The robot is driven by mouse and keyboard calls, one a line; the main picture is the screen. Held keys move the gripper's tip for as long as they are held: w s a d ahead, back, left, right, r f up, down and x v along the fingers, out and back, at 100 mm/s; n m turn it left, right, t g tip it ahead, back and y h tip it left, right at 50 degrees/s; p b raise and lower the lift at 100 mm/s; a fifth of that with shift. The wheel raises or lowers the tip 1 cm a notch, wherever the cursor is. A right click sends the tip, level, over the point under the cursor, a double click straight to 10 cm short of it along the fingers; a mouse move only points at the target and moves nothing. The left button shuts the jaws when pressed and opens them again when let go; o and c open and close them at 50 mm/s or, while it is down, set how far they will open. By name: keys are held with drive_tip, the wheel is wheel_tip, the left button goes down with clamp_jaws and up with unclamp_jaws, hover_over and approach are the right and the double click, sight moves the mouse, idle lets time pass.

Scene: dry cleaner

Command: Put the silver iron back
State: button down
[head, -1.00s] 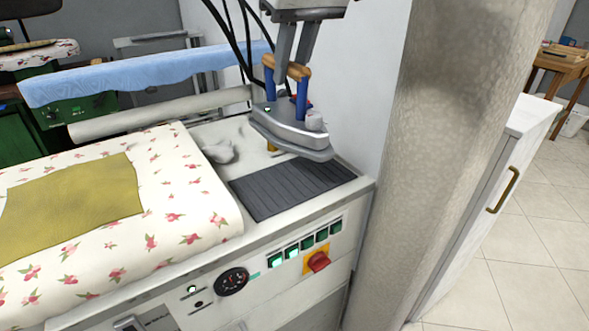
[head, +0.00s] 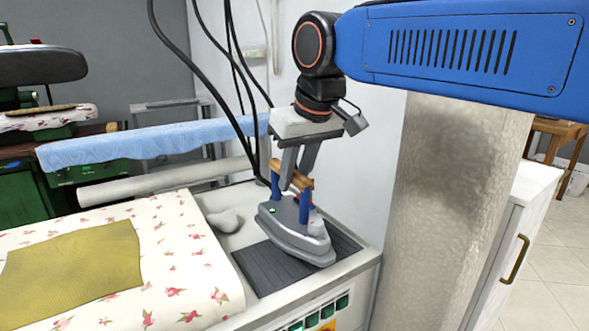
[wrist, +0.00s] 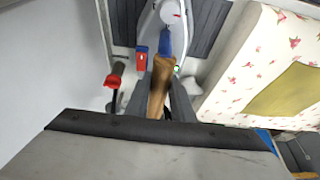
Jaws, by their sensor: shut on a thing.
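The silver iron (head: 296,236) has a wooden handle on blue posts. In the head view it is at the dark ribbed pad (head: 262,268) on the right end of the pressing table; a small gap or contact beneath it cannot be told. My gripper (head: 293,178) comes from above and is shut on the iron's wooden handle. In the wrist view the wooden handle (wrist: 160,88) lies between my fingers, with the iron's grey body beyond it over the ribbed pad (wrist: 208,25).
A padded board with a flowered cover (head: 190,255) and an olive cloth (head: 75,262) lies left of the pad. Black cables hang behind the iron. A thick pillar (head: 435,190) and a white cabinet (head: 520,225) stand to the right.

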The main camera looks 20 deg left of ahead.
sight(295, 214)
drive_tip(key=shift+f, duration=1.7)
drive_tip(key=c, duration=1.5)
unclamp_jaws()
drive_tip(key=shift+f, duration=0.15)
drive_tip(key=shift+c, duration=0.2)
drive_tip(key=v, duration=1.2)
drive_tip(key=shift+s, duration=0.1)
